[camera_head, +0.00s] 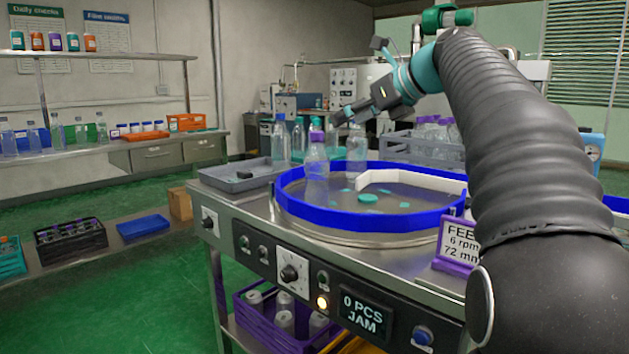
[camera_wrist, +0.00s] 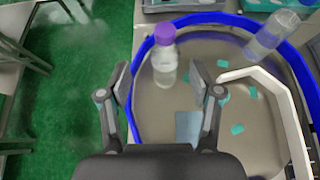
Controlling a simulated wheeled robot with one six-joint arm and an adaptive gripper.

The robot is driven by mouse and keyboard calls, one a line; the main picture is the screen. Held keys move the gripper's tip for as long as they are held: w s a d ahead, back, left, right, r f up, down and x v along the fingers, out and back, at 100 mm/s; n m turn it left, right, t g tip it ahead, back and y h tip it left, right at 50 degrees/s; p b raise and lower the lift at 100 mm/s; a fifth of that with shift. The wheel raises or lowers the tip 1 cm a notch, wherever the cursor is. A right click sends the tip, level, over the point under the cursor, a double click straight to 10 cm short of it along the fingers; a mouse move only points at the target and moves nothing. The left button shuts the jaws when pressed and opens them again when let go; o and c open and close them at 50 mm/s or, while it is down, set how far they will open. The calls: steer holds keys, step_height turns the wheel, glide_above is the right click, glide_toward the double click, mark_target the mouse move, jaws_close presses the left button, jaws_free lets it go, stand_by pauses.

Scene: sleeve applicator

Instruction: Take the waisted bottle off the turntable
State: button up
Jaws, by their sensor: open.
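The clear bottle with a purple cap (camera_head: 317,168) stands upright on the turntable, just inside the left part of its blue rim (camera_head: 372,219). It looks like the waisted bottle, though its waist is hard to make out. In the wrist view this bottle (camera_wrist: 165,68) shows between and beyond my fingertips, with the turntable's grey disc (camera_wrist: 152,108) under it. My gripper (camera_head: 350,115) is open and empty, above the turntable and apart from the bottle. In the wrist view my gripper (camera_wrist: 160,82) has its two fingers spread wide.
A white curved guide (camera_wrist: 262,78) stands on the turntable, with several teal pieces (camera_head: 368,198) scattered on the disc. Another clear bottle (camera_wrist: 272,34) is near the far right rim. A grey tray (camera_head: 242,178) lies left of the turntable; a grey crate of bottles (camera_head: 398,145) stands behind.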

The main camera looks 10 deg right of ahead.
mark_target(322, 138)
steer(key=x, duration=0.6)
steer(key=shift+w+a+f, duration=0.1)
steer(key=shift+w+f, duration=0.05)
steer(key=shift+w+a+f+b, duration=0.15)
steer(key=shift+w+f+b, duration=0.2)
steer(key=shift+w+f, duration=0.1)
steer(key=x, duration=0.4)
steer(key=shift+w+f, duration=0.1)
steer(key=shift+w, duration=0.1)
jaws_close()
